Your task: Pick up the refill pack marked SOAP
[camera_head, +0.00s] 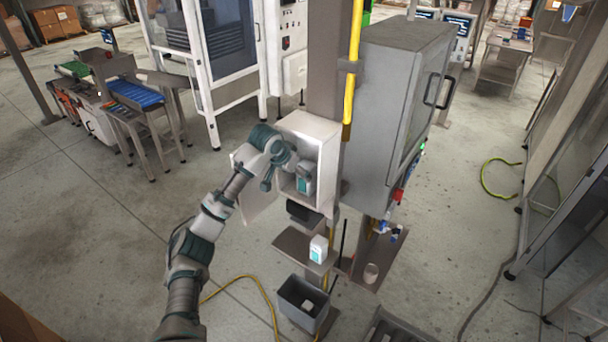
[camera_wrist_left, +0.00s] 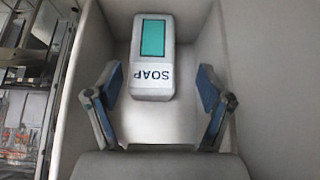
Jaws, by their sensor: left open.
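The refill pack marked SOAP (camera_wrist_left: 151,73) is white with a teal panel, and its lettering appears upside down in the left wrist view. It is inside an open white wall cabinet (camera_head: 318,131), and its lower part shows in the head view (camera_head: 304,186). My left gripper (camera_wrist_left: 158,98) is open, with blue-padded fingers spread on either side of the space in front of the pack. It appears apart from the pack. In the head view the left gripper (camera_head: 288,163) is at the cabinet opening, partly hiding the inside. My right gripper is not in view.
The cabinet door (camera_head: 258,200) hangs open on the left. Below, another white and teal pack (camera_head: 318,249) stands on a small shelf (camera_head: 292,247), above a grey bin (camera_head: 303,304). A large grey machine (camera_head: 390,100) and a yellow pipe (camera_head: 353,70) are close on the right.

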